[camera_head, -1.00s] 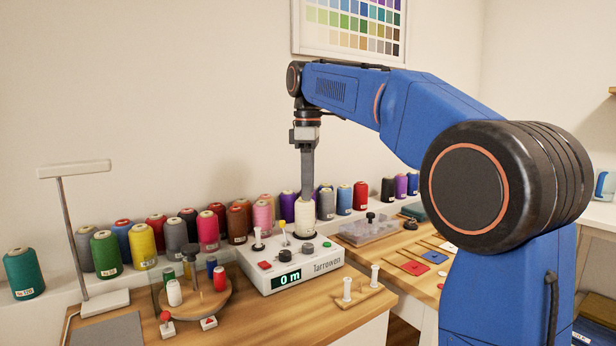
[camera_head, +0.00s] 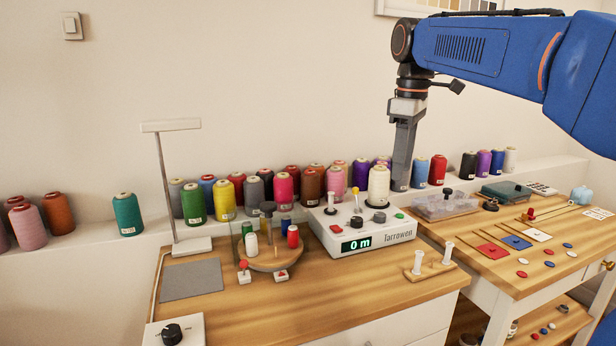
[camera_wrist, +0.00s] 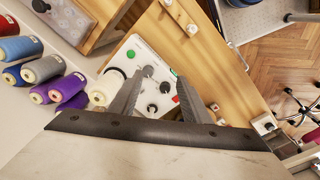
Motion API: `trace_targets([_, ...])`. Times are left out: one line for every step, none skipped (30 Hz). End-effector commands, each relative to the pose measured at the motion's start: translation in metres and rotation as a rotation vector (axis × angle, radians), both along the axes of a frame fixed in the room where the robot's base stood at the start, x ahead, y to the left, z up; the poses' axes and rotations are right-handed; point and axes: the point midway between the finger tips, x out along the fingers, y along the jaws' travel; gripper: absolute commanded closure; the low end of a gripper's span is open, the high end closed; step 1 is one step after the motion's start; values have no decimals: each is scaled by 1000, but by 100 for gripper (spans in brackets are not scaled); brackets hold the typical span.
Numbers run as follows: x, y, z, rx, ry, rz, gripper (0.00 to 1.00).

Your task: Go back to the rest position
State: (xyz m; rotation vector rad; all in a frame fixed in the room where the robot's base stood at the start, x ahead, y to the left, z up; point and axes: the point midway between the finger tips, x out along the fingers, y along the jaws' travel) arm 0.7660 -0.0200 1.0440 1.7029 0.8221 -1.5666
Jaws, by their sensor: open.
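My gripper (camera_head: 402,180) hangs pointing down at the upper right in the head view, below my blue arm. It appears just right of the white thread cone (camera_head: 379,185), which stands upright on the white winding machine (camera_head: 365,237) with a "0 m" display. In the wrist view my gripper (camera_wrist: 160,78) has its two fingers spread with nothing between them but the machine (camera_wrist: 152,62) below. The white cone shows beside the left finger there (camera_wrist: 105,88), partly hidden by it.
Several coloured thread cones line the wall ledge (camera_head: 80,242). A round wooden spool stand (camera_head: 268,262) and a grey mat (camera_head: 191,280) are on the left table. The right table holds a clear box (camera_head: 446,206) and coloured cards. Wall space above the cones is free.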

Motion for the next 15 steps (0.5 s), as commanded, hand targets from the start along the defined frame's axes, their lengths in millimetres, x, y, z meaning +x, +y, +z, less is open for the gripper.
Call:
trace_targets([-16, -4, -7, 4, -14, -41, 57])
trace_targets([-24, -6, -12, 7, -23, -68, 57])
trace_targets([-33, -9, -18, 12, -34, -102, 57])
trace_targets([-41, -11, -24, 16, -43, -127, 57])
trace_targets([-49, -13, -29, 19, -52, -152, 57])
trace_targets([-59, -15, -36, 24, -64, -186, 57])
trace_targets([-66, -17, -42, 28, -72, -212, 57])
trace_targets([-74, -19, -48, 33, -81, -238, 57])
trace_targets([-84, -21, -57, 40, -92, -272, 57])
trace_targets([-91, -22, -63, 44, -101, -297, 57])
trace_targets([-99, -24, -69, 48, -110, -322, 57])
trace_targets([-110, -26, -79, 55, -121, -357, 57])
trace_targets([-117, -28, -86, 61, -130, -382, 57])
trace_targets([-125, -29, -93, 67, -138, -408, 57])
trace_targets([-135, -31, -103, 74, -150, -442, 57])
